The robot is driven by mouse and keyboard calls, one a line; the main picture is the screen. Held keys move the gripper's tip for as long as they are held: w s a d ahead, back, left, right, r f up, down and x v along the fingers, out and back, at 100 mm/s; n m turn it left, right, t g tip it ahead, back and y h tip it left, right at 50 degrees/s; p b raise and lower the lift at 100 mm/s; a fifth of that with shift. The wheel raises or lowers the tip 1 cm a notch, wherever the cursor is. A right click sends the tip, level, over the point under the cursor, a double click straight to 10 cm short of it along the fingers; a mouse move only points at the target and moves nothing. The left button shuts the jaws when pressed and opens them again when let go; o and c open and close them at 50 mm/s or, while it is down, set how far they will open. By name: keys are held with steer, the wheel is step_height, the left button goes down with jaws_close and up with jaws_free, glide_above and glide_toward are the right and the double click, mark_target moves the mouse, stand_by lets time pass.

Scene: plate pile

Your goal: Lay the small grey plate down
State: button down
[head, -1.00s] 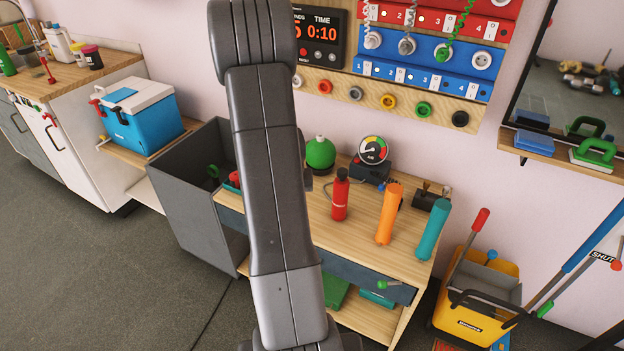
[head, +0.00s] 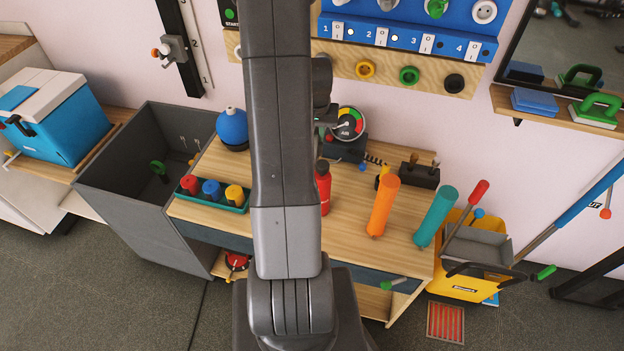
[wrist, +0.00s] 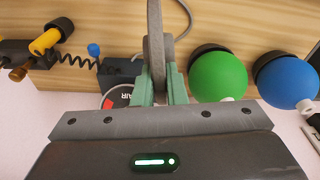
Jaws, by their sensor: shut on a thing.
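In the wrist view, my gripper (wrist: 161,82) has its two green fingers closed on a thin grey plate (wrist: 155,35). The plate is seen edge-on and stands out from between the fingers, over the wooden bench top. Its far end is cut off by the picture's top edge. In the head view my arm hides the fingers and the plate. I cannot tell whether the plate touches the bench (head: 400,255).
A green ball (wrist: 217,77) and a blue ball (wrist: 287,82) are right of the plate in the wrist view. An air gauge (head: 347,123), a red bottle (head: 323,190), an orange cylinder (head: 382,207), a teal cylinder (head: 435,217) and a tray (head: 239,208) stand on the bench.

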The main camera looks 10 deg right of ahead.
steer(key=s+d+m, duration=0.2)
steer(key=d, duration=0.5)
step_height(320, 180, down, 9)
steer(key=shift+w+f, duration=0.15)
steer(key=shift+f, duration=0.05)
stand_by(0.4)
steer(key=shift+f+b, duration=0.2)
steer(key=shift+b, duration=0.1)
steer(key=c, duration=1.5)
jaws_free()
steer(key=shift+o, duration=0.2)
